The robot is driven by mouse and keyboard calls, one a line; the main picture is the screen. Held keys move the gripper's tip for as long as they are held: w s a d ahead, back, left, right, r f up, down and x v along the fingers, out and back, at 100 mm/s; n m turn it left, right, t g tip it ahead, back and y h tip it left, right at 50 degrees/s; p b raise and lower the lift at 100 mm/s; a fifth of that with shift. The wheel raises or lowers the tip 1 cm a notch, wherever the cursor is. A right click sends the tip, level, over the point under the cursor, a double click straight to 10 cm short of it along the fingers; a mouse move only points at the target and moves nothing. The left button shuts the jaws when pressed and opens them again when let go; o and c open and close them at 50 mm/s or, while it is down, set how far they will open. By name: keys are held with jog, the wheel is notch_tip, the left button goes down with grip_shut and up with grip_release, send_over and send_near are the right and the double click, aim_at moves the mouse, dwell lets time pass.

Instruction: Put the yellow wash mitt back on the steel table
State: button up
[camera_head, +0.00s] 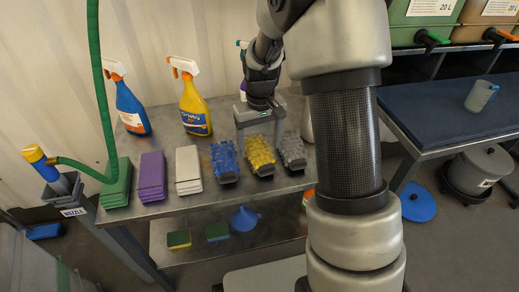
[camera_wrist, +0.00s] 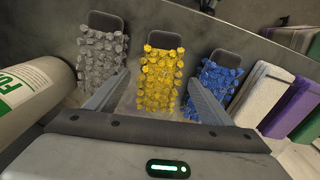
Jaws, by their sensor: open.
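The yellow wash mitt (camera_head: 260,152) lies on the steel table (camera_head: 240,197), between the blue mitt (camera_head: 224,158) and the grey mitt (camera_head: 292,151). My gripper (camera_head: 259,134) is right above and behind the yellow mitt. In the wrist view the yellow mitt (camera_wrist: 160,80) lies between the two open fingers of my gripper (camera_wrist: 157,98), its dark cuff pointing away. The fingers stand on either side of it; whether they touch it cannot be told.
Purple (camera_head: 152,176), white (camera_head: 188,170) and green (camera_head: 117,185) stacks stand on the table's left part. Blue (camera_head: 131,108) and yellow (camera_head: 194,105) spray bottles stand behind. A blue-topped table (camera_head: 450,108) is at right.

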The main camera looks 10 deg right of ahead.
notch_tip(320, 180, up, 14)
jog(key=f+p, duration=0.1)
jog(key=p, duration=0.2)
jog(key=s+r+m+t, duration=0.15)
jog(key=s+r, duration=0.25)
jog(key=s, duration=0.4)
jog(key=s+r+t+p, duration=0.1)
jog(key=s+r+t, duration=0.1)
jog(key=s+r, duration=0.4)
jog(key=s+r+t, duration=0.2)
jog(key=s+r, duration=0.1)
jog(key=s, duration=0.6)
notch_tip(320, 180, up, 20)
jog(key=p, duration=1.9)
jog(key=shift+w+f, duration=0.15)
jog(key=shift+w, duration=0.05)
